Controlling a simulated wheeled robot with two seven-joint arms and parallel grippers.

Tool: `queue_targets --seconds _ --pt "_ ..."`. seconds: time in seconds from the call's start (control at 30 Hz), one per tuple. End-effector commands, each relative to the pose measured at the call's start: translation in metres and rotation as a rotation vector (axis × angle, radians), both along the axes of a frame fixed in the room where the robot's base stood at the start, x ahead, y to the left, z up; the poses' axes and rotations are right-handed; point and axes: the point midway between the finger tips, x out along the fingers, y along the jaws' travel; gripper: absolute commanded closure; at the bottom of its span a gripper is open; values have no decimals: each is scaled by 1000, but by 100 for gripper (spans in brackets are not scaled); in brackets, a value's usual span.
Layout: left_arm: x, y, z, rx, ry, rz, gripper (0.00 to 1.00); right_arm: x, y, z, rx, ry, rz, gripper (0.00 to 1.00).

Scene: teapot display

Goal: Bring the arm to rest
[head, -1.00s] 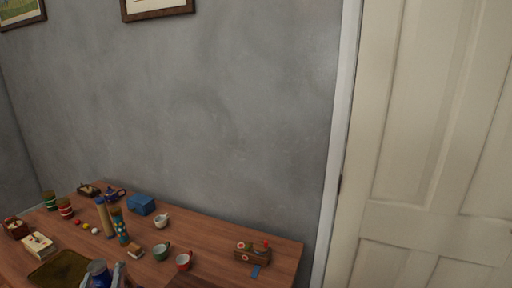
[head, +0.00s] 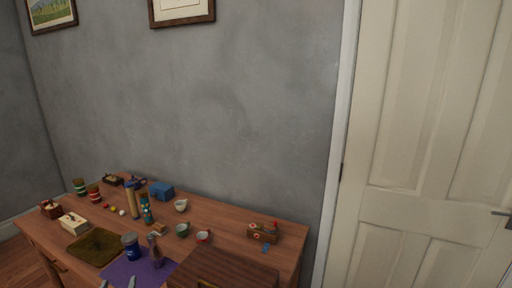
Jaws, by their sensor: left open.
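My left gripper (head: 118,283) shows only as two pale fingertips at the bottom edge. They are apart, with nothing seen between them; the rest of the gripper and the arm are out of frame. The fingertips appear over the front part of a purple mat (head: 122,269). A blue jar with a pale band (head: 131,247) stands upright at the mat's back, apart from the fingertips. A brown bottle-like object (head: 155,252) stands to the jar's right. My right gripper is not in view.
The wooden table (head: 225,222) holds a dark green tray (head: 95,247), a tan cylinder (head: 131,201), a patterned cylinder (head: 146,208), a blue box (head: 161,191), small cups (head: 203,237) and a wooden box (head: 263,233). A brown slatted piece (head: 225,272) fills the front right. A wall and door stand behind.

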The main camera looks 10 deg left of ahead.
Motion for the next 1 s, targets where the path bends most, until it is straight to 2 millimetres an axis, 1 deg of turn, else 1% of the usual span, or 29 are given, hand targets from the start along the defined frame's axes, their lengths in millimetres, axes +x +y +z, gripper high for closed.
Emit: queue_targets --seconds 0.13,0.27,0.37,0.47,0.57,0.7,0.77,0.8,0.87,1.0 --pt "-8 -21 -24 -29 107 -59 45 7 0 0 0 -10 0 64" --pt "-22 -46 -50 -57 235 -124 45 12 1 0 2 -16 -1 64" --pt "-38 -67 -73 -79 351 -179 45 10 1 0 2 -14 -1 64" --pt "-60 -88 -95 -99 479 -236 45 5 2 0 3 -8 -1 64" --pt "-86 -110 -116 -115 611 -291 45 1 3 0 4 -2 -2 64" --pt "-128 -137 -141 -129 799 -364 45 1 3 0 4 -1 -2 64" --pt "-146 -147 -149 -131 875 -392 45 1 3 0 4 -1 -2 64" --pt "-159 -153 -153 -133 926 -410 45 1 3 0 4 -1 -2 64" --pt "-178 -160 -159 -132 998 -433 45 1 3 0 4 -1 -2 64" --pt "-221 -175 -168 -124 1160 -483 45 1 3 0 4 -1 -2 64"
